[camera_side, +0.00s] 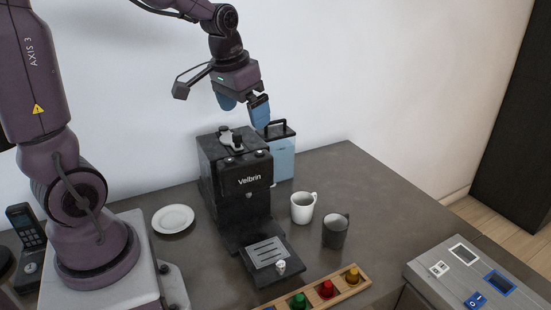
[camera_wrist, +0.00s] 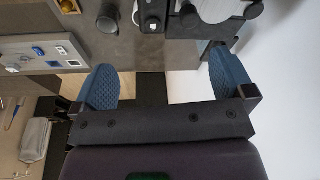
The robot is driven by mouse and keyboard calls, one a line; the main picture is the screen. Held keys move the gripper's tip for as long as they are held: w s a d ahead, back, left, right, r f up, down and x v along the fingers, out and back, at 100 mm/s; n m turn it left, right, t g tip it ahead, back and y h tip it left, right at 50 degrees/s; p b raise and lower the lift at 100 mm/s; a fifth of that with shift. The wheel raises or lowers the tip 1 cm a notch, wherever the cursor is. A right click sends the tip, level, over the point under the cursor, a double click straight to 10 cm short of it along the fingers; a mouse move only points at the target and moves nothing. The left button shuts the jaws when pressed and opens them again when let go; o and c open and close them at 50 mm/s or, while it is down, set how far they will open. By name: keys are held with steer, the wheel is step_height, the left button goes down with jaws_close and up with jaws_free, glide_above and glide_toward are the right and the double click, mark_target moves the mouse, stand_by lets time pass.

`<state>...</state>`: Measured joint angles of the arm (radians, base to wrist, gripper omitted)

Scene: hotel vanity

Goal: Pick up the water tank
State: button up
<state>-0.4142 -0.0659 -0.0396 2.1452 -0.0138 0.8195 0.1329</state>
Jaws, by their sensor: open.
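The water tank (camera_side: 281,163) is a pale blue box with a dark lid and a black handle (camera_side: 275,127). In the side view it stands upright behind the black coffee machine (camera_side: 241,180), which hides part of its left side. My gripper (camera_side: 244,107) has blue fingers, spread apart and empty. It is above the back of the machine, with its right fingertip close to the tank's handle in the picture; I cannot tell whether they touch. In the wrist view the open fingers (camera_wrist: 165,82) have nothing between them. A pale and black shape at the top edge there is cut off and unclear.
A white mug (camera_side: 303,207) and a dark cup (camera_side: 336,231) stand right of the machine. A white plate (camera_side: 173,219) lies left of it. A capsule holder (camera_side: 340,287) and a grey control panel (camera_side: 480,275) are in front. The counter's back right (camera_side: 350,175) is clear.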

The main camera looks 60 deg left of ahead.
steer(key=w+a+f+m, duration=0.1)
steer(key=w+a+f, duration=0.25)
steer(key=a, duration=0.35)
steer(key=w+a+f, duration=0.3)
steer(key=w+a, duration=0.2)
steer(key=a, duration=0.1)
steer(key=m+t+y, duration=0.1)
steer(key=m+t, duration=0.1)
glide_above(282, 130)
steer(key=s+d, duration=0.2)
steer(key=s, duration=0.1)
steer(key=f, duration=0.4)
steer(key=shift+a+f, duration=0.25)
steer(key=shift+x, duration=2.75)
steer(key=shift+w+a+r, duration=0.1)
steer(key=shift+a+r, duration=0.05)
steer(key=shift+a, duration=0.05)
steer(key=shift+c, duration=0.2)
steer(key=c, duration=1.4)
steer(key=shift+c, duration=0.4)
steer(key=shift+r, duration=0.15)
